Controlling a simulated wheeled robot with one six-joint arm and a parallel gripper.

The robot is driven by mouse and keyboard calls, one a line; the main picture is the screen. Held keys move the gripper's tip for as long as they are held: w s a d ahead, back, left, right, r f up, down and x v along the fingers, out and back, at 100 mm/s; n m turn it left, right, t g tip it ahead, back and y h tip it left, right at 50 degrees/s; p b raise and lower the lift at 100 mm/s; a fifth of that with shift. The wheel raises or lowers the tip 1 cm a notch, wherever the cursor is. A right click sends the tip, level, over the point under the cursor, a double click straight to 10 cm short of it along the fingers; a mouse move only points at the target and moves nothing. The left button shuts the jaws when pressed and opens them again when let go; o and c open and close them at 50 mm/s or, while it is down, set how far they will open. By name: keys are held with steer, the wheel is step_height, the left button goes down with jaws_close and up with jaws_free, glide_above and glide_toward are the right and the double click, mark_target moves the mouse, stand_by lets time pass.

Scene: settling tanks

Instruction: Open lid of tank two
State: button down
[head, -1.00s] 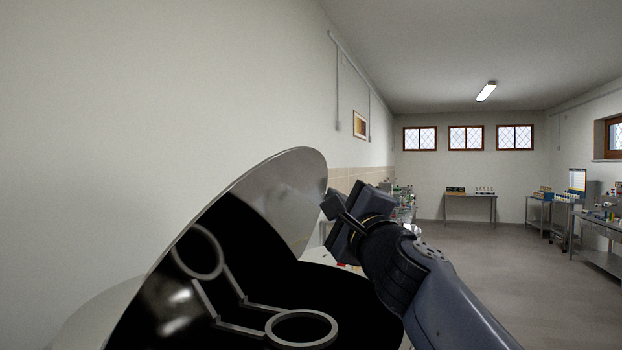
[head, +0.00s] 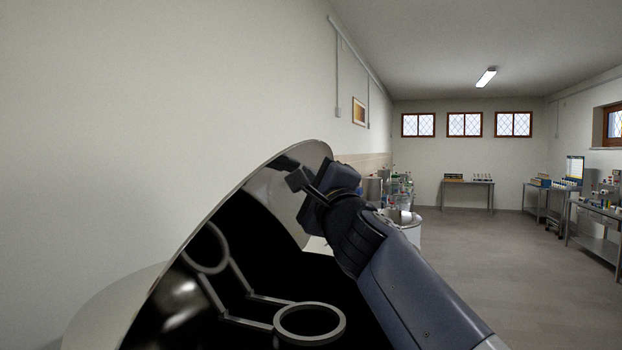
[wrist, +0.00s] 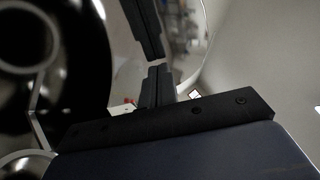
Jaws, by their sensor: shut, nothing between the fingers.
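A large round tank (head: 380,325) with a black interior stands in front of me; I cannot read its number. Its shiny lid (head: 215,205) is tilted up on the left side, its mirror-like underside facing the opening. A grey ring (head: 310,339) on struts shows in the opening, with its reflection in the lid. My gripper (head: 298,180) is at the upper right part of the lid's underside, shut and empty. In the wrist view the shut fingers (wrist: 158,72) point at the lid (wrist: 185,30), where their dark reflection shows. I cannot tell whether they touch it.
A plain wall (head: 200,80) runs close along the left, behind the lid. A smaller pale vessel (head: 408,228) stands beyond my arm. Benches with lab items (head: 467,182) line the far and right sides. The grey floor (head: 480,260) to the right is clear.

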steer(key=shift+w+a+r+p, duration=0.15)
steer(key=shift+w+a+r, duration=0.1)
steer(key=shift+a+r, duration=0.25)
steer(key=shift+w+a+r+p, duration=0.2)
steer(key=shift+a+r, duration=0.1)
steer(key=shift+a, duration=0.4)
steer(key=w+a+r+p, duration=0.1)
steer(key=w+a, duration=0.1)
steer(key=a, duration=0.4)
steer(key=w+a+r+p, duration=0.1)
steer(key=w+a+r, duration=0.1)
steer(key=a, duration=0.4)
steer(key=shift+w+a+r, duration=0.2)
steer(key=shift+w+r, duration=0.05)
steer(key=shift+w, duration=0.3)
steer(key=b+v, duration=0.4)
steer(key=v, duration=0.7)
steer(key=shift+w+a, duration=0.1)
steer(key=shift+w, duration=0.05)
